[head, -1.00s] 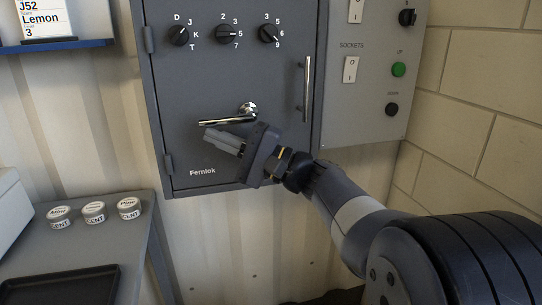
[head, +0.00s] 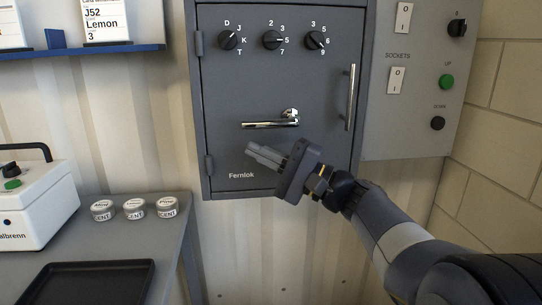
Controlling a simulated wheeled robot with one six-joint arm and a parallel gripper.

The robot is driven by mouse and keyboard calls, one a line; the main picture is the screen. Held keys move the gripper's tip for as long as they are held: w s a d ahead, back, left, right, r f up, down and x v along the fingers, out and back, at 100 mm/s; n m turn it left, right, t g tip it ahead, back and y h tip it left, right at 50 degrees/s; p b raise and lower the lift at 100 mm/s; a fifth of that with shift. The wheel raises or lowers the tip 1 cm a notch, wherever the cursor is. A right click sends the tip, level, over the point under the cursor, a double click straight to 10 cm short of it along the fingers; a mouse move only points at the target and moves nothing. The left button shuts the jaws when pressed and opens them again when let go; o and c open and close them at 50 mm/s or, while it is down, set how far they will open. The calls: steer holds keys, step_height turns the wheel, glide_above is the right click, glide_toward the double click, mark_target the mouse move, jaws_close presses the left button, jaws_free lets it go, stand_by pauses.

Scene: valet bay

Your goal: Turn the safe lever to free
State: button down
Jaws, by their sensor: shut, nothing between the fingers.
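The safe (head: 225,100) is a dark grey wall cabinet marked Fernlok in the head view. Its chrome lever (head: 268,124) lies level, pointing left from a round hub at its right end. Above it are three black dials: a left dial (head: 228,40), a middle dial (head: 271,40) and a right dial (head: 314,40). A vertical chrome handle (head: 350,97) is at the door's right side. My gripper (head: 250,149) is shut and empty, its fingers pointing left, below the lever in the picture. A gap shows between the fingers and the lever.
A grey panel right of the safe carries a SOCKETS switch (head: 397,80), a green button (head: 446,82) and black knobs. At left, a bench (head: 110,235) holds several tins, a black tray (head: 88,285) and a white machine (head: 38,205). A blue shelf (head: 120,50) is above.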

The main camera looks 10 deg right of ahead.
steer(key=f+v, duration=0.2)
steer(key=v, duration=0.8)
steer(key=shift+b, duration=0.4)
steer(key=shift+s+a+f, duration=0.1)
steer(key=shift+s+f, duration=0.05)
steer(key=x, duration=0.9)
steer(key=w+d+n+g+h+p, duration=0.1)
steer(key=d+n+g+h+p, duration=0.3)
steer(key=h+p, duration=0.8)
steer(key=shift+d+r+n+g+h+p, duration=0.35)
steer(key=shift+d+n+p, duration=1.3)
steer(key=shift+p, duration=5.15)
steer(key=shift+w+d+m, duration=0.1)
steer(key=shift+d+m, duration=0.4)
steer(key=shift+m, duration=0.05)
